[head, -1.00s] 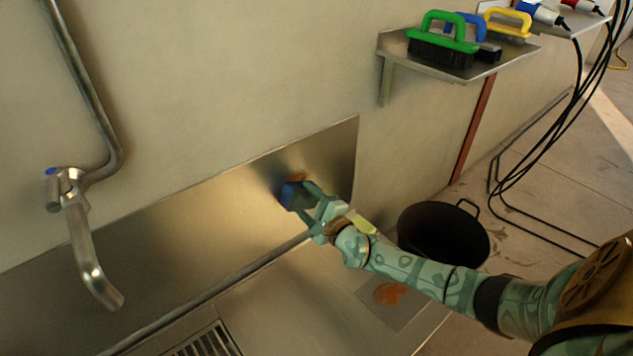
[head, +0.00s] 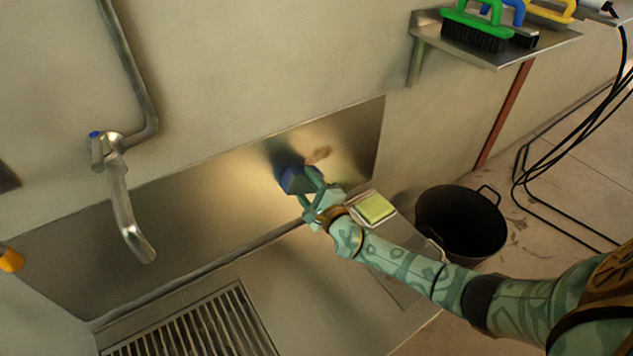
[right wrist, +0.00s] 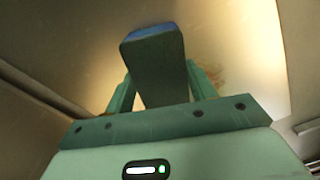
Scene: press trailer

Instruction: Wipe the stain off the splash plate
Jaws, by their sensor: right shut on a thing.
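The splash plate (head: 225,200) is a shiny metal sheet along the wall behind the counter. A brown stain (head: 318,155) marks its right part; a brownish trace (right wrist: 214,80) shows in the right wrist view beside the held block. My right gripper (head: 308,192) is shut on a dark blue block (head: 291,180), just below and left of the stain in the head view. The block (right wrist: 152,55) is between the fingers in the wrist view. It is close to the plate; I cannot tell whether it touches. My left gripper is not in view.
A yellow-green sponge (head: 375,207) lies in a small tray right of my right wrist. A black bucket (head: 460,225) stands on the floor. Brushes (head: 475,28) sit on a wall shelf (head: 500,55).

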